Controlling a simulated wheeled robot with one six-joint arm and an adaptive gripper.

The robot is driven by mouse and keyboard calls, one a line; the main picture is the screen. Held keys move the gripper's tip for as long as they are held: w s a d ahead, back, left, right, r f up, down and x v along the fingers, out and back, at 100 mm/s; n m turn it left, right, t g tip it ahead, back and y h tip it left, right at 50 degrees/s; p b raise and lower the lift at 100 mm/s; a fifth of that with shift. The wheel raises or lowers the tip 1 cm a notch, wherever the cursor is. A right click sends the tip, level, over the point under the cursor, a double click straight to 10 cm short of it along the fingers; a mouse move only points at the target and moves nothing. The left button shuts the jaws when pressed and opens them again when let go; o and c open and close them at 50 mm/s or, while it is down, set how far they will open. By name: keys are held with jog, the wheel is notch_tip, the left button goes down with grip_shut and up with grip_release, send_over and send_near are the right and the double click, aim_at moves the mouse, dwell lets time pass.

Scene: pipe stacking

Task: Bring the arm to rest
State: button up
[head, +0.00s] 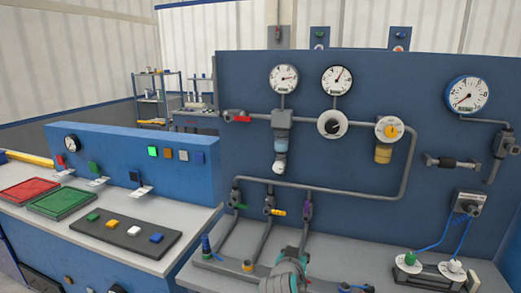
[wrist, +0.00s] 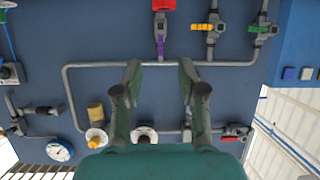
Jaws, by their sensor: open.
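My gripper (wrist: 159,80) is open and empty in the wrist view, its two dark green fingers apart with the blue panel (wrist: 225,85) and grey pipe behind them. The wrist picture shows the panel upside down. In the head view a grey and teal part of my arm (head: 288,270) shows at the bottom edge, in front of the pipe stand. The gripper's fingers cannot be made out there.
The panel (head: 240,80) carries gauges, pipes and valves with green, yellow and purple handles (head: 307,209). A red piece (wrist: 164,5) is beyond the purple valve (wrist: 160,45). A blue-backed console with trays (head: 62,203) and a button strip (head: 125,234) is left. Blue cables (head: 440,240) hang right.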

jog(key=s+d+f+n+y, duration=0.1)
jog(key=s+d+f+n, duration=0.1)
jog(key=s+f, duration=0.7)
jog(key=s+d+f+n+y, duration=0.1)
jog(key=s+d+f+y, duration=0.15)
jog(key=s+f, duration=0.7)
jog(key=s+d+f+n, duration=0.1)
jog(key=s+d+f, duration=0.15)
jog(key=s, duration=1.45)
jog(key=s+r+t, duration=0.1)
jog(key=s+r, duration=0.4)
jog(key=s, duration=0.5)
jog(key=s+d+r+m, duration=0.1)
jog(key=s+r, duration=0.3)
jog(key=s, duration=0.7)
jog(key=shift+s+d+r+t, duration=0.25)
jog(key=shift+r+t, duration=0.15)
jog(key=shift+y, duration=0.25)
